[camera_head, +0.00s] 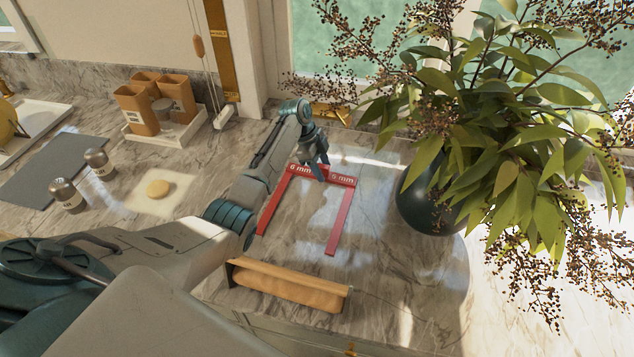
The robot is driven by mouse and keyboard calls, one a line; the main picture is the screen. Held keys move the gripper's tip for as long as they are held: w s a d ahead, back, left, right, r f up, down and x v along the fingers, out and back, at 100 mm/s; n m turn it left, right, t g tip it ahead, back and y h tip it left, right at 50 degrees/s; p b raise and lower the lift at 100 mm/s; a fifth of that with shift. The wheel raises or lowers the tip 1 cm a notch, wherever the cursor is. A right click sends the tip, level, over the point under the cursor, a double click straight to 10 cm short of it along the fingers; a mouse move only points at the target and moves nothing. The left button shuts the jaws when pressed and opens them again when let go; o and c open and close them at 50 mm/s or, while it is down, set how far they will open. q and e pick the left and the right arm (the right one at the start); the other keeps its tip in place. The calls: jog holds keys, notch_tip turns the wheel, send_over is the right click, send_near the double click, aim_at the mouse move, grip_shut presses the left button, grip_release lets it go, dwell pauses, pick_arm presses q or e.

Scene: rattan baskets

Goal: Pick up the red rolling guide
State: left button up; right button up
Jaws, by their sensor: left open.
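The red rolling guide (339,217) is a flat U-shaped frame with white "6 mm" and "5 mm" marks. It lies on the marble counter, its crossbar at the back and its two legs pointing toward the front. My left gripper (318,176) is open and points down at the middle of the crossbar, between the two marks. The fingers overlap the bar in the view; I cannot tell whether they touch it. My right gripper is not in view.
A dark vase (428,205) with a spreading leafy plant stands close on the right. A wooden piece (290,285) lies at the counter's front edge. Two shakers (66,196), a board with dough (158,188) and orange containers (136,110) stand left.

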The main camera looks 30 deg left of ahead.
pick_arm(q)
jog(key=c, duration=0.8)
jog(key=shift+r, duration=0.1)
